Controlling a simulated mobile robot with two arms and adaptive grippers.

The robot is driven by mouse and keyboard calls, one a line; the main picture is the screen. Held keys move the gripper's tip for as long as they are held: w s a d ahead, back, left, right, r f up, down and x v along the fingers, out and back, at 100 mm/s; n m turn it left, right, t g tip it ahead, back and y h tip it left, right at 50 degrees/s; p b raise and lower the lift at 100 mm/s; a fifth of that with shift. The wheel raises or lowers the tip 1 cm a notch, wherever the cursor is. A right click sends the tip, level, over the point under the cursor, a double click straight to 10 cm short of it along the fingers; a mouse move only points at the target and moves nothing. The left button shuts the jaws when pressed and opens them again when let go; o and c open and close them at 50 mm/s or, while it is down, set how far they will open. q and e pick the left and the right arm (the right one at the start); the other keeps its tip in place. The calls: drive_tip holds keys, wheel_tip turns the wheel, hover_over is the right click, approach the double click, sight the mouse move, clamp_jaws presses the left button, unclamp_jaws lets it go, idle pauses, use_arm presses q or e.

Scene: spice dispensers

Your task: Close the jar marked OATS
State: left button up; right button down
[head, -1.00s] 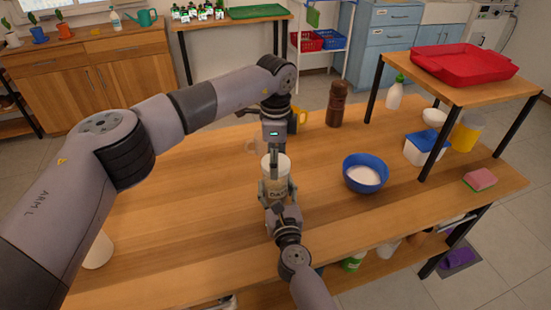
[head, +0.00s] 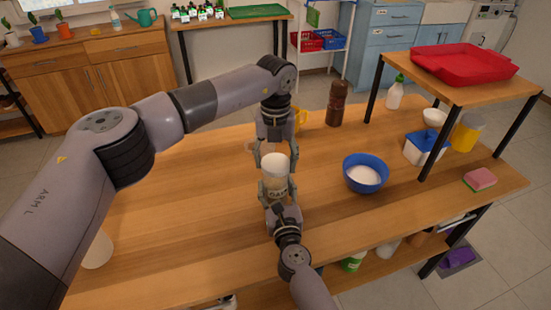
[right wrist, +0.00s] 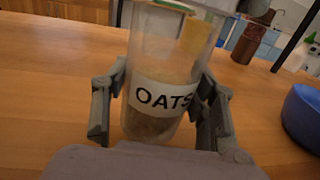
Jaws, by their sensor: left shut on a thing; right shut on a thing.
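The clear jar marked OATS (head: 274,189) stands upright above the table's near middle, partly full of brownish contents. In the right wrist view the OATS jar (right wrist: 158,95) shows its white label, with its top cut off by the frame edge. A pale round lid (head: 273,163) is at the jar's top; I cannot tell whether it is fully seated. My left gripper (head: 273,153) comes down from above, its fingers on either side of the lid, shut on it. My right gripper (head: 275,194) is shut around the jar's body from the near side.
A blue bowl (head: 365,173) with white contents stands right of the jar. A brown pepper mill (head: 336,104) and a yellow mug (head: 300,119) stand behind. A raised shelf with a red tray (head: 463,64) is at the right. The table's left middle is clear.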

use_arm(q)
drive_tip(key=m, duration=0.7)
drive_tip(key=shift+m, duration=0.4)
drive_tip(key=m, duration=0.7)
drive_tip(key=shift+w+m, duration=0.1)
drive_tip(key=shift+m, duration=0.2)
drive_tip(key=m, duration=0.5)
drive_tip(key=shift+m, duration=0.4)
drive_tip(key=m, duration=0.5)
drive_tip(key=o, duration=1.4)
